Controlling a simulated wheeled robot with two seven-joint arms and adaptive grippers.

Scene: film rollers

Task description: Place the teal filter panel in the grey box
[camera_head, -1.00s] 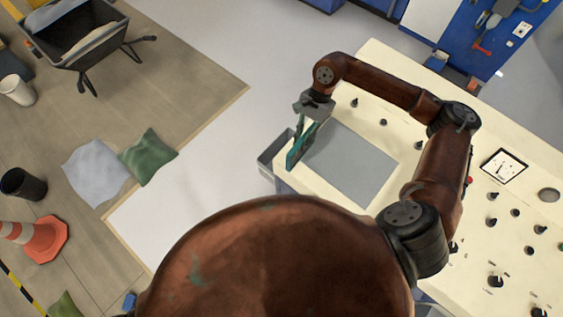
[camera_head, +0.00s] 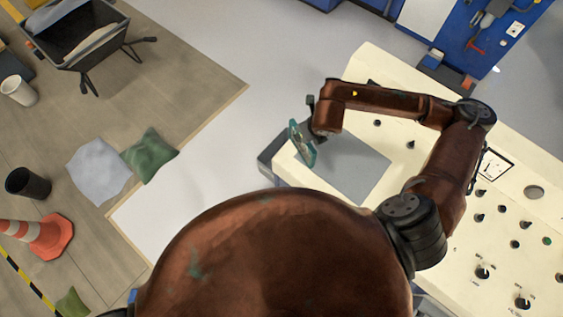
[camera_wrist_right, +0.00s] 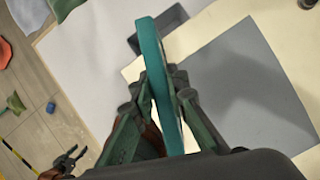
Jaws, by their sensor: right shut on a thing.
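The teal filter panel (camera_head: 301,146) is held on edge above the left end of the cream console in the head view. In the right wrist view the panel (camera_wrist_right: 156,70) stands between the fingers of my right gripper (camera_wrist_right: 164,92), which is shut on it. My right gripper also shows in the head view (camera_head: 309,130), partly hidden by its own wrist. The grey box (camera_head: 270,158) is beside the console's left edge, partly hidden; it also shows beyond the panel in the right wrist view (camera_wrist_right: 172,20). My left gripper (camera_wrist_right: 68,158) appears small, with fingers spread and empty.
The cream console (camera_head: 535,215) carries a flat grey area (camera_head: 365,172) under my right forearm, plus several knobs. Pale floor is clear left of the box. Cushions (camera_head: 98,171), a traffic cone (camera_head: 45,237) and a wheelbarrow (camera_head: 75,40) are farther left.

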